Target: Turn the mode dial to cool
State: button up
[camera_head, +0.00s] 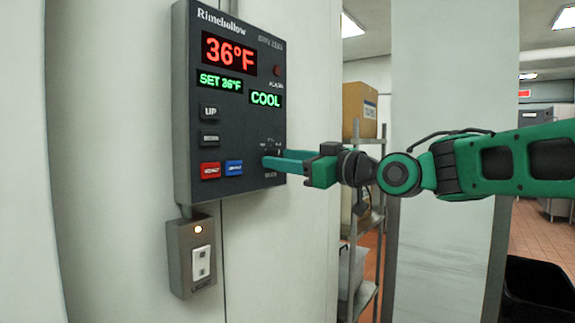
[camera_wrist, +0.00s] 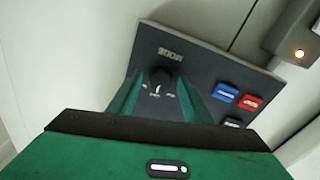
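The mode dial (camera_wrist: 160,78) is a small dark round knob on the control panel (camera_head: 245,190), near the panel's lower right corner. In the head view my fingers hide most of it. My gripper (camera_head: 268,161) reaches in from the right, its green fingertips at the panel face. In the wrist view, which shows the panel upside down, the fingers stand apart on either side of the dial, with a gap seeming to show at each side. The small labels around the dial are too blurred to read. The mode display (camera_head: 265,99) shows COOL in green.
The panel also has a red 36°F display (camera_head: 229,53), a SET 36°F display (camera_head: 219,82), up and down buttons, and red (camera_head: 210,171) and blue (camera_head: 234,167) buttons left of my fingers. A light switch box (camera_head: 191,256) is below. Shelving (camera_head: 365,230) stands behind.

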jog(key=shift+s+d, duration=0.1)
jog(key=v, duration=1)
jog(key=shift+s+d+f, duration=0.15)
jog(key=shift+d, duration=0.05)
jog(key=s+d+f+m+g+h, duration=0.2)
jog(key=d+f+m+h, duration=0.25)
jog(key=d+f, duration=0.65)
jog(key=s+d+f+m+g+h, duration=0.1)
jog(key=d+f+m+h, duration=0.45)
jog(key=f, duration=0.75)
jog(key=s+d+f+m+g+h, duration=0.1)
jog(key=s+d+f+m+g, duration=0.1)
jog(key=s+d+f, duration=0.3)
jog(key=s+d+f+m+g+h, duration=0.1)
jog(key=s+d+f+m+g, duration=0.2)
jog(key=s, duration=0.9)
jog(key=s+d+f+m+g+h, duration=0.1)
jog(key=s+d+f+m+g, duration=0.2)
jog(key=s+d+f, duration=0.4)
jog(key=shift+s+d+g+h, duration=0.35)
jog(key=shift+s+g, duration=0.25)
jog(key=shift+s, duration=0.4)
